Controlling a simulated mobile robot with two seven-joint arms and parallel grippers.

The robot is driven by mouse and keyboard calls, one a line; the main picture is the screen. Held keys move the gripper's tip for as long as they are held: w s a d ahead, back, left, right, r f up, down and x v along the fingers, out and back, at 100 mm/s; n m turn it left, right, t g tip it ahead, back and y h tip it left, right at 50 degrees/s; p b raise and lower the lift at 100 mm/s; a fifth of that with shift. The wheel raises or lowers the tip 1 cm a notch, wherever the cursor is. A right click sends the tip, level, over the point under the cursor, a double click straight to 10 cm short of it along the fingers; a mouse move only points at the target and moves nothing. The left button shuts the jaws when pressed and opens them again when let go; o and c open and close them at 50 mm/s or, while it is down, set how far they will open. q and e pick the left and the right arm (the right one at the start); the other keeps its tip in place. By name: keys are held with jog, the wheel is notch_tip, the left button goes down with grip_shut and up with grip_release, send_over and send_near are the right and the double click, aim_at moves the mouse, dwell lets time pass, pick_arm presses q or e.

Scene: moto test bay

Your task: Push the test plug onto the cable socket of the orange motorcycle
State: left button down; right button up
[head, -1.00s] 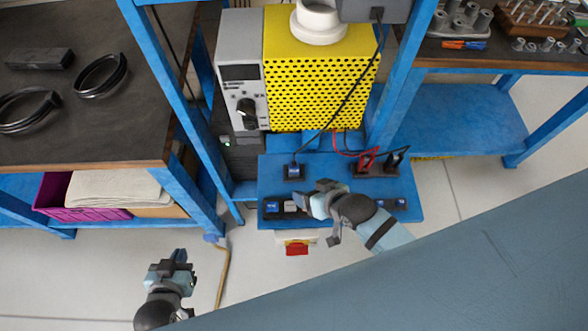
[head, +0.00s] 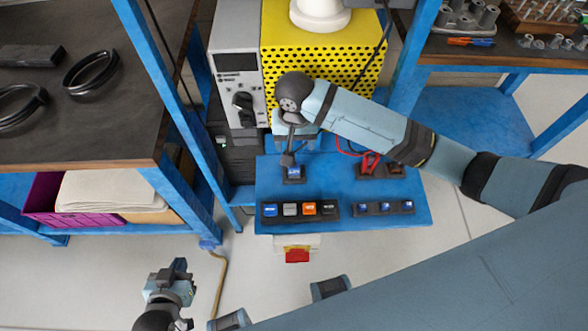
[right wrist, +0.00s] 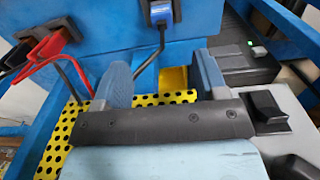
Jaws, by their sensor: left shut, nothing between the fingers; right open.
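The test plug (head: 293,172), a blue connector with a cable, sits in a dark holder at the upper left of the blue panel. It also shows at the top edge of the right wrist view (right wrist: 159,12), partly cut off. My right gripper (head: 289,153) is open at the plug, seen nearly edge-on in the head view. In the right wrist view its fingers (right wrist: 163,75) are apart, and the plug's cable runs between them in the picture; I cannot tell its depth. My left gripper (head: 180,270) is shut and empty, low at the left. The orange motorcycle and its socket are not recognisable in view.
Coloured buttons (head: 309,209) and small blue switches (head: 384,208) line the panel's front edge. Red and black leads (head: 371,162) plug in at its right. A yellow perforated box (head: 340,55) stands behind. Blue posts flank it.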

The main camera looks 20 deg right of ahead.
aim_at(294, 165)
jog(key=shift+f, duration=0.1)
notch_tip(294, 165, down, 8)
jog(key=shift+f, duration=0.25)
dwell(0.4)
jog(key=f, duration=0.5)
jog(key=shift+w+f, duration=0.1)
jog(key=shift+w, duration=0.15)
jog(key=c, duration=1)
